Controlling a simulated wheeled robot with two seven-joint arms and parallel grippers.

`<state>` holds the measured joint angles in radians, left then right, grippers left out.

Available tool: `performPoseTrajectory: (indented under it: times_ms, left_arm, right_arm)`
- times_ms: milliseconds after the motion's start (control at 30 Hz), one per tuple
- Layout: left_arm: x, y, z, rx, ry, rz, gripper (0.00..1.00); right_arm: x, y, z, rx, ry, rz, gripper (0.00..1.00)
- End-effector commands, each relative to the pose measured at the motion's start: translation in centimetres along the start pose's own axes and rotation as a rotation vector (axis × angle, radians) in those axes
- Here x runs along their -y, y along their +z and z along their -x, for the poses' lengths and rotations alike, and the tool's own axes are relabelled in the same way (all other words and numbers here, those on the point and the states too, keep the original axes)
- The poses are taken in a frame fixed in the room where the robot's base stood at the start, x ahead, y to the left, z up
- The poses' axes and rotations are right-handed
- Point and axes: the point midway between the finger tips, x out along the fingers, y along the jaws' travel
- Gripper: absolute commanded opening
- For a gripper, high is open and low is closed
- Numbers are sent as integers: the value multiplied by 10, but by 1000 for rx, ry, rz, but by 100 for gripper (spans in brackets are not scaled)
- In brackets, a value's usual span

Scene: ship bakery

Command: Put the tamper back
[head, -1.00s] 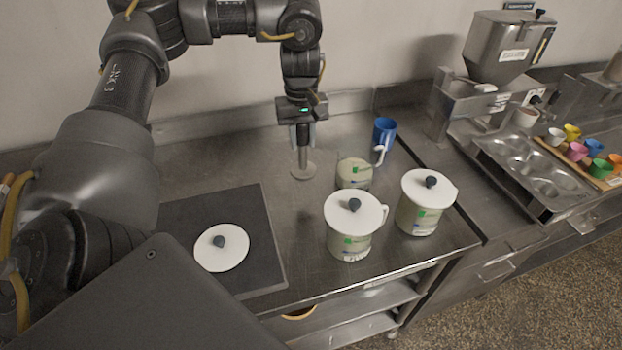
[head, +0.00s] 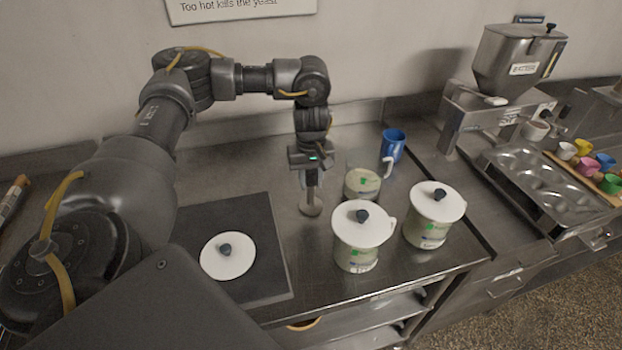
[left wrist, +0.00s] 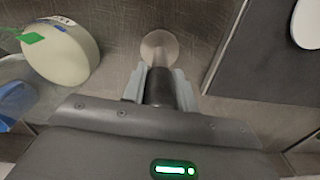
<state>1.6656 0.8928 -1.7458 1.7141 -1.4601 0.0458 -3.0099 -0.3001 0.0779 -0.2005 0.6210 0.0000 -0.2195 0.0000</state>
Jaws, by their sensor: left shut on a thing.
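My left gripper (head: 309,177) is shut on the tamper (head: 310,204), holding it upright by its dark handle. The tamper's round metal base is at or just above the steel counter; I cannot tell whether it touches. In the left wrist view the tamper's dark handle (left wrist: 160,88) sits between the fingers, with its pale disc base (left wrist: 159,48) beyond. The tamper stands between the dark mat and the open jar. My right gripper is not in view.
Right of the tamper are an open jar (head: 361,184), two lidded jars (head: 357,246) (head: 430,229) and a blue mug (head: 393,146). A dark mat (head: 262,285) with a white lid (head: 228,257) lies left. A hopper machine (head: 515,65) and metal tray (head: 520,200) stand right.

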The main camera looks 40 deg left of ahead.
Motion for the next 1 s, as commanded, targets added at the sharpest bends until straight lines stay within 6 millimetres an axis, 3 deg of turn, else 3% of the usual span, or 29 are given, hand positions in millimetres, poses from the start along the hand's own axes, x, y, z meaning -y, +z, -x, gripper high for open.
performPoseTrajectory:
  times_ms: [333,367,500,800,1000]
  left_arm:
    - [0,0,-4,-1,2,0,6]
    - [0,0,-3,-1,1,0,31]
    - [0,0,-3,-1,1,0,49]
    - [0,0,-1,-1,1,-1,50]
    - [-1,-1,18,-4,4,-2,50]
  right_arm:
    - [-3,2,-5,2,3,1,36]
    - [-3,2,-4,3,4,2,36]
    - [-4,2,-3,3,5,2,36]
    - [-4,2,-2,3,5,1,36]
    - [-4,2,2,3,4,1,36]
